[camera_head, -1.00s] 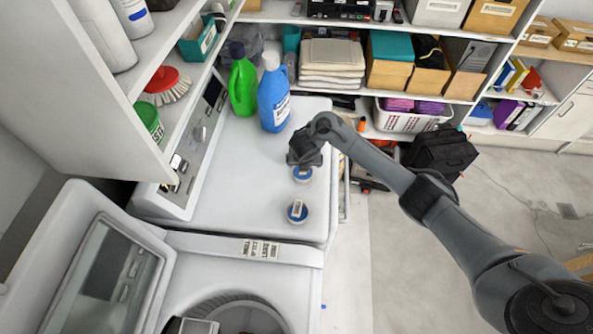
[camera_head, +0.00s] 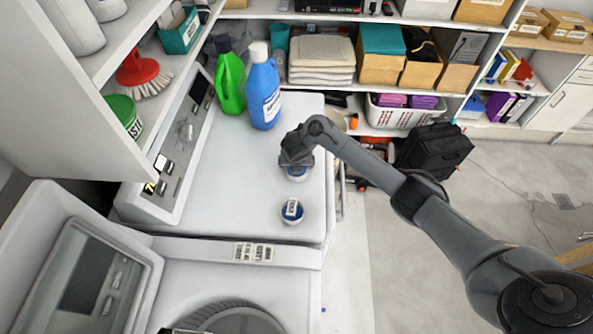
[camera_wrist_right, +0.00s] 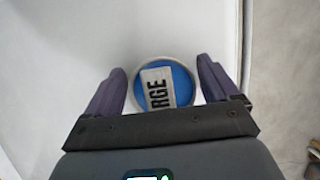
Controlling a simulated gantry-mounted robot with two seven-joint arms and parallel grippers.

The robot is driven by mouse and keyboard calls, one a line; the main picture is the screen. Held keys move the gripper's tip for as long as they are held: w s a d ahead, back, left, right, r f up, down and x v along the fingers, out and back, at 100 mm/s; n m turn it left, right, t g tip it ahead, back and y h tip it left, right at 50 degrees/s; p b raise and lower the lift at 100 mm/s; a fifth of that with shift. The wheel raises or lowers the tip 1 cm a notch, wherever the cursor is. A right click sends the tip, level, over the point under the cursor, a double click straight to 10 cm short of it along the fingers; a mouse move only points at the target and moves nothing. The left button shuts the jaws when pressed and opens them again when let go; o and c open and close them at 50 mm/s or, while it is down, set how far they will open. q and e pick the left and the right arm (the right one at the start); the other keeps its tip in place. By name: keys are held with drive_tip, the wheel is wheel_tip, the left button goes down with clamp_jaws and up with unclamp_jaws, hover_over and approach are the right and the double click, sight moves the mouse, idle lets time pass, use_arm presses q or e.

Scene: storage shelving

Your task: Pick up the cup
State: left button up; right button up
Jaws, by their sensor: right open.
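A small round white cup (camera_head: 297,175) with a blue inside stands on the white machine top, partly hidden under my right gripper (camera_head: 297,160). In the right wrist view the cup (camera_wrist_right: 182,84) shows a blue face with a label reading "RGE". My right gripper (camera_wrist_right: 161,70) is open there, one finger on each side of the cup, with small gaps between fingers and rim. My left gripper is not in view.
A green bottle (camera_head: 230,80) and a blue bottle (camera_head: 263,90) stand at the back of the machine top (camera_head: 235,190). A shelf with a red brush (camera_head: 140,72) and a green tin (camera_head: 124,115) overhangs at left. The machine top's middle is clear.

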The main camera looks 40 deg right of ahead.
drive_tip(key=shift+c, duration=0.3)
drive_tip(key=c, duration=0.7)
drive_tip(key=shift+r, duration=0.1)
drive_tip(key=shift+c, duration=0.2)
